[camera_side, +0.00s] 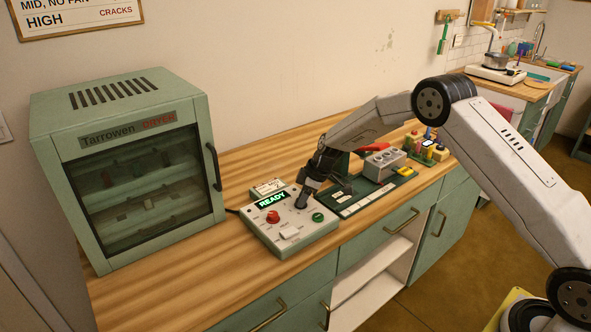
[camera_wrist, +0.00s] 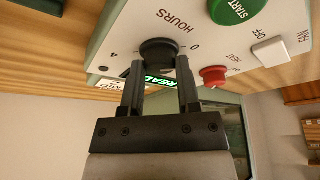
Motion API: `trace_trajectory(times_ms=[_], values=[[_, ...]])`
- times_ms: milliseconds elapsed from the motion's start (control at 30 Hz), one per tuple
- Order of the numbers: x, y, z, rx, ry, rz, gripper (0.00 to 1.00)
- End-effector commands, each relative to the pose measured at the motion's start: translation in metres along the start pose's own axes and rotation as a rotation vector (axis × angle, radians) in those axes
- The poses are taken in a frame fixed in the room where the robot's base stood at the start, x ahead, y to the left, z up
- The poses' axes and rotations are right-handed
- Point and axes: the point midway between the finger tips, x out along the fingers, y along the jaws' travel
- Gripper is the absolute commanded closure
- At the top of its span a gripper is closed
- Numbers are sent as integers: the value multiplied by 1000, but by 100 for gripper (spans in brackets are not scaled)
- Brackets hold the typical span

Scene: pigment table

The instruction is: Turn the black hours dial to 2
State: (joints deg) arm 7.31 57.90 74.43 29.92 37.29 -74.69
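The control box (camera_side: 290,236) stands on the wooden counter beside the dryer. The black hours dial (camera_wrist: 158,52) shows in the wrist view, where the box appears upside down. The marks 0 and 4 are readable either side of the dial, with the word HOURS near it; its pointer and the 2 mark cannot be made out. My gripper (camera_wrist: 160,66) has one finger on each side of the dial, and the dial fills the gap between the fingertips. In the side view my gripper (camera_side: 303,196) comes down onto the box and hides the dial.
The box also carries a red knob (camera_side: 272,217), a green START button (camera_side: 318,217), a white switch (camera_side: 289,233) and a display reading READY (camera_side: 271,200). The green dryer (camera_side: 128,160) stands left. A grey block (camera_side: 384,164) and small coloured things crowd the counter to the right.

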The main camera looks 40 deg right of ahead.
Motion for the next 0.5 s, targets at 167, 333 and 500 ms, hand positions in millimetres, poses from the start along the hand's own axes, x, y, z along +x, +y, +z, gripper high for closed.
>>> trace_trajectory(times_ms=[167,333,500], values=[[0,0,0,0,0,0,100],[0,0,0,6,0,2,100],[0,-1,0,34,-1,13,100]])
